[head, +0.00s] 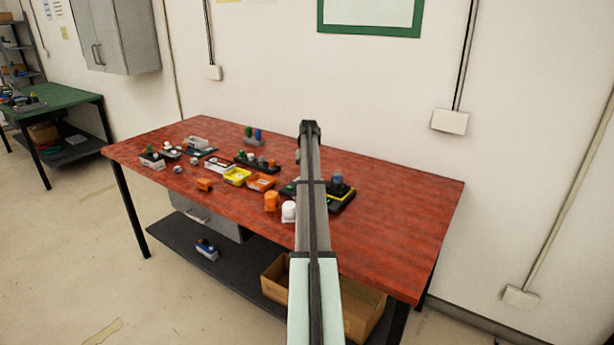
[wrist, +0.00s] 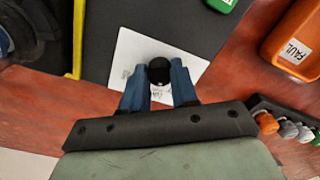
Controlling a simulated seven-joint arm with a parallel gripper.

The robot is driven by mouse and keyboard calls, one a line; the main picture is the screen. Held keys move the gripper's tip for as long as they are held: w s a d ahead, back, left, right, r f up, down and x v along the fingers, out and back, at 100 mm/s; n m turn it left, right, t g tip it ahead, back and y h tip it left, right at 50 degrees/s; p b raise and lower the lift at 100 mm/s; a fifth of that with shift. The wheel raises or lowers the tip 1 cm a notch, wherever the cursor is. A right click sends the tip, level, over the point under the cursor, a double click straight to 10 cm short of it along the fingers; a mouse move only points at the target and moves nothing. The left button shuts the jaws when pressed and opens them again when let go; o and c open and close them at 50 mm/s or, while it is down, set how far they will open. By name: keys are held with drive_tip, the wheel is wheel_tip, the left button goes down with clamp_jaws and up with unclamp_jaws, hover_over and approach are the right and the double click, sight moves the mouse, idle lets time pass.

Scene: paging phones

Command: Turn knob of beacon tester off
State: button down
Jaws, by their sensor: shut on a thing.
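In the wrist view a small round black knob (wrist: 159,67) stands over a white label plate (wrist: 128,50) on the dark panel of the tester (wrist: 105,20). My gripper (wrist: 159,82) has its two blue fingers on either side of the knob and is shut on it. The print on the plate is mostly hidden by the fingers. In the head view the dark, yellow-edged tester (head: 343,202) sits on the red table, partly behind my arm. My gripper cannot be made out there.
An orange bin (wrist: 290,45) with a partly readable label is right of the tester in the wrist view. Yellow (head: 236,177) and white trays and small parts crowd the left of the red table (head: 400,220). An orange cap (head: 272,201) and white cap (head: 289,211) stand near my arm. The table's right side is clear.

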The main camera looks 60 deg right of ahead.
drive_tip(key=n, duration=0.5)
drive_tip(key=shift+n, duration=0.3)
idle(0.4)
drive_tip(key=c, duration=0.9)
unclamp_jaws()
drive_tip(key=shift+o, duration=0.2)
wheel_tip(320, 180, up, 14)
drive_tip(key=shift+d, duration=0.2)
drive_tip(key=shift+f, duration=0.15)
